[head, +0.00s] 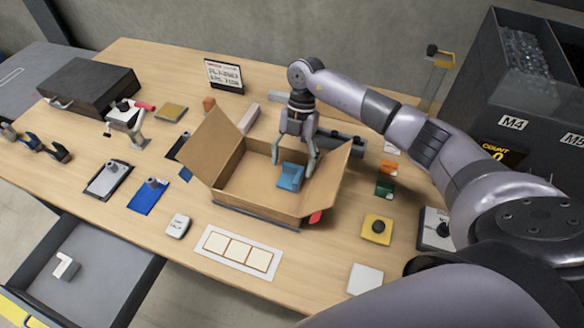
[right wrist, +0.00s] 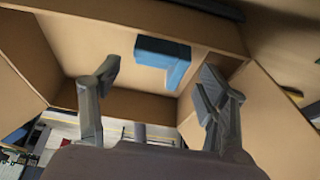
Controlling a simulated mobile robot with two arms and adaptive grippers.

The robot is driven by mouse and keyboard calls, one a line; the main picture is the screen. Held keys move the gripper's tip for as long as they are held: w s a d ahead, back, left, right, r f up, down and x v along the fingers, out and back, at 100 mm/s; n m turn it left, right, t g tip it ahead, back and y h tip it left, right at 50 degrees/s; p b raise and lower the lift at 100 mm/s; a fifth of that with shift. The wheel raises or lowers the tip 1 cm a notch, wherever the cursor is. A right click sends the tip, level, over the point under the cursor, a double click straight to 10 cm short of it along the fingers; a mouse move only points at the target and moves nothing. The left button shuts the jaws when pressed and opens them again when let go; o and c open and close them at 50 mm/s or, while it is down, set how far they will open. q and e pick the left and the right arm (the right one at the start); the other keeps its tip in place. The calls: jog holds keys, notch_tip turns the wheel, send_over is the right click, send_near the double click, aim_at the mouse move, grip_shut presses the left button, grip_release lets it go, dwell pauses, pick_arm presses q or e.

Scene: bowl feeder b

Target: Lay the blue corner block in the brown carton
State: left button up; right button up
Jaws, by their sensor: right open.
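The brown carton (head: 250,205) stands open on the wooden table, its flaps spread outward. It also fills much of the right wrist view (right wrist: 215,35). The blue corner block (head: 290,176) lies inside the carton, toward its right side. In the right wrist view the blue block (right wrist: 163,55) shows beyond the fingertips, apart from them. My right gripper (head: 294,160) is over the carton, pointing down, with its fingers spread. In the right wrist view the right gripper (right wrist: 158,85) is open with nothing between its fingers. My left gripper is not in view.
A white card with square outlines (head: 237,251) lies in front of the carton. A yellow block with a black knob (head: 377,229) and a green block (head: 384,188) lie to the right. An open drawer (head: 95,265) juts out at the lower left. A black case (head: 90,86) stands at the back left.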

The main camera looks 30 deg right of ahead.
jog(key=b+v, duration=0.2)
jog(key=v, duration=0.7)
jog(key=shift+r, duration=0.35)
jog(key=shift+w+d, duration=0.1)
